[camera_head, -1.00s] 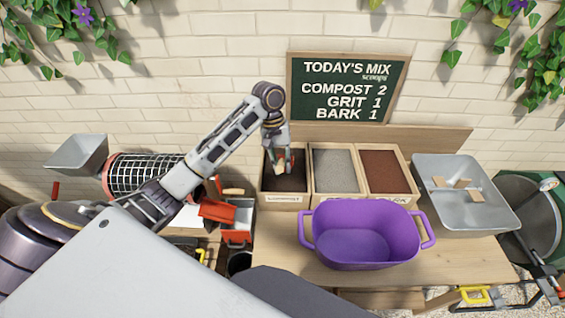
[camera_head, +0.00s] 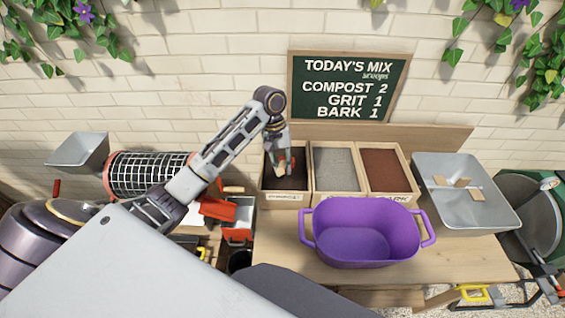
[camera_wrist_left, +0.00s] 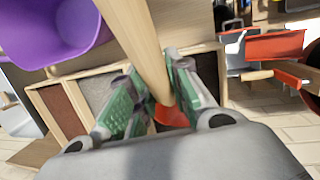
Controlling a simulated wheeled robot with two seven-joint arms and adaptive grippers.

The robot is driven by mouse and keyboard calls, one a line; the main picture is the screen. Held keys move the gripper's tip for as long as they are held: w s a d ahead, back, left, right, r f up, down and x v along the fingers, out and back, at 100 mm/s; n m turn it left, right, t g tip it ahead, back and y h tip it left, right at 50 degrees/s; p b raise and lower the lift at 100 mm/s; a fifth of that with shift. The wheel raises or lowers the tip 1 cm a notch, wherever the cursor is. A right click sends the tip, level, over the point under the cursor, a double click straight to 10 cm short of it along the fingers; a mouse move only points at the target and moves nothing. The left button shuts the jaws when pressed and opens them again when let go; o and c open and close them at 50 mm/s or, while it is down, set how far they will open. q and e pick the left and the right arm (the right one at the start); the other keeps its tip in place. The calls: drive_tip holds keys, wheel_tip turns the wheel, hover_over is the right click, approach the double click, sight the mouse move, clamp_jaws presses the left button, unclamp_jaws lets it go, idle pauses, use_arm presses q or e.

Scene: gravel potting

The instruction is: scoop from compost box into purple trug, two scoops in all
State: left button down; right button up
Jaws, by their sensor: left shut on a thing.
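My left gripper (camera_head: 281,165) is over the compost box (camera_head: 285,200), the leftmost of three wooden boxes. In the left wrist view its green-padded fingers (camera_wrist_left: 155,100) are shut on the wooden handle (camera_wrist_left: 140,40) of a scoop. A red-orange part (camera_wrist_left: 172,117) shows below the fingers; the rest of the scoop is hidden. Dark compost (camera_head: 272,179) fills the compost box. The purple trug (camera_head: 350,250) stands on the table in front of the boxes and looks empty. It also shows in the left wrist view (camera_wrist_left: 50,35). My right gripper is out of view.
The grit box (camera_head: 337,170) and bark box (camera_head: 386,172) stand right of the compost. A grey metal tray (camera_head: 440,215) lies at the right. A sign (camera_head: 345,90) reads compost 2, grit 1, bark 1. A mesh drum (camera_head: 150,172) is at the left.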

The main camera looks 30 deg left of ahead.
use_arm(q)
drive_tip(key=shift+w+a+f+t+y, duration=0.75)
drive_tip(key=shift+w+f, duration=1.3)
drive_tip(key=shift+f, duration=3.7)
drive_tip(key=shift+s+d+r+m+t+y, duration=0.15)
drive_tip(key=shift+s+r+t, duration=0.35)
drive_tip(key=shift+r+t, duration=0.6)
drive_tip(key=shift+s+d+r+m+t+y, duration=0.1)
drive_tip(key=shift+s+d+r+t+y, duration=0.35)
drive_tip(key=shift+r, duration=1)
drive_tip(key=shift+s+a+r+m+t+y, duration=0.1)
drive_tip(key=shift+s+r+t, duration=0.45)
drive_tip(key=shift+r+t, duration=0.65)
drive_tip(key=shift+w+r, duration=0.1)
drive_tip(key=shift+r, duration=0.1)
